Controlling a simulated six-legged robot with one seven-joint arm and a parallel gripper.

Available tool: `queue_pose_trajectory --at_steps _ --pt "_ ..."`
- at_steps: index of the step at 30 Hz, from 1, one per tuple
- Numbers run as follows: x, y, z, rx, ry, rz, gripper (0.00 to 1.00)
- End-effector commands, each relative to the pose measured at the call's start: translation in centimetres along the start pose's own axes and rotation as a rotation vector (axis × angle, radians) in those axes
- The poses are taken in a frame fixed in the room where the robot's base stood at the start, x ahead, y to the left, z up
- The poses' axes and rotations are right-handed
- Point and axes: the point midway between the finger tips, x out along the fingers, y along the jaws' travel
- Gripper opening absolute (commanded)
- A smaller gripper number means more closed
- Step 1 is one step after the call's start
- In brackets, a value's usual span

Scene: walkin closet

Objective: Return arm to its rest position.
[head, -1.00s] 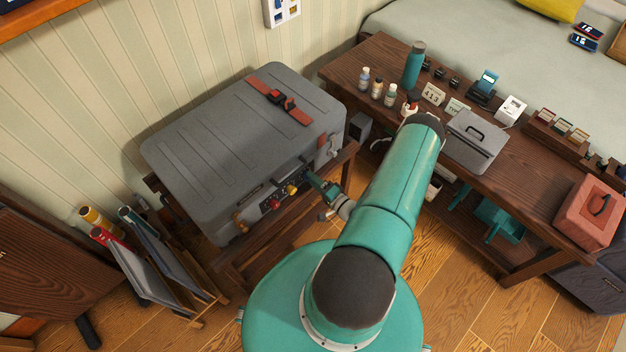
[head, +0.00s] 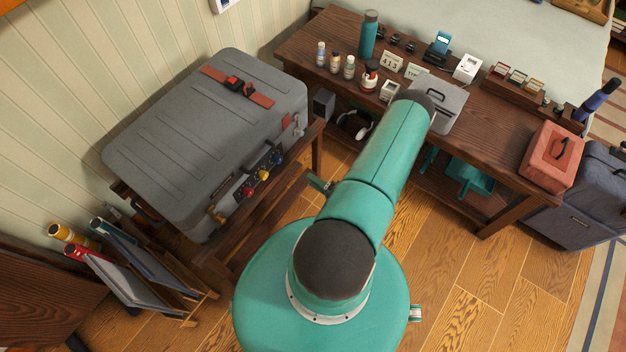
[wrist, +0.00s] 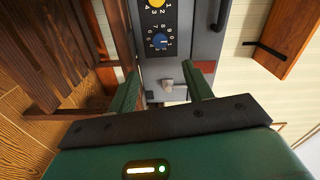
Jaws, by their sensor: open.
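My gripper (wrist: 165,86) is open in the wrist view. Its two green fingers are apart with nothing held between them. Beyond the fingers is the front of the grey case (wrist: 190,62), with a blue dial (wrist: 160,40) and a yellow dial (wrist: 155,3). A small pale catch (wrist: 168,86) shows between the fingers. In the head view only a bit of my gripper (head: 319,184) shows, left of my green arm and apart from the case (head: 205,130); the rest is hidden behind the arm. My arm reaches forward over the floor.
The case rests on a wooden stand (head: 270,222). A dark wooden bench (head: 500,150) with bottles, small cards and a grey box (head: 440,105) lies beyond my arm. A rack of folders (head: 140,265) stands at left. Wooden floor (head: 460,270) is open at lower right.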

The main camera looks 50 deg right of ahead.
Motion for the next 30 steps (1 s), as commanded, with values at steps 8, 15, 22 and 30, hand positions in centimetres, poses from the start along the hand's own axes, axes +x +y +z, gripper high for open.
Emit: queue_pose_trajectory --at_steps 8,15,22,30 --pt "0.0 0.0 0.0 0.000 0.000 0.000 0.50" --pt "1.2 -1.7 -0.6 0.001 -0.070 -0.013 0.50" --pt "5.8 -9.2 -1.2 0.018 -0.373 -0.028 0.50" --pt "10.0 -18.8 0.9 0.006 -0.751 0.048 0.50"
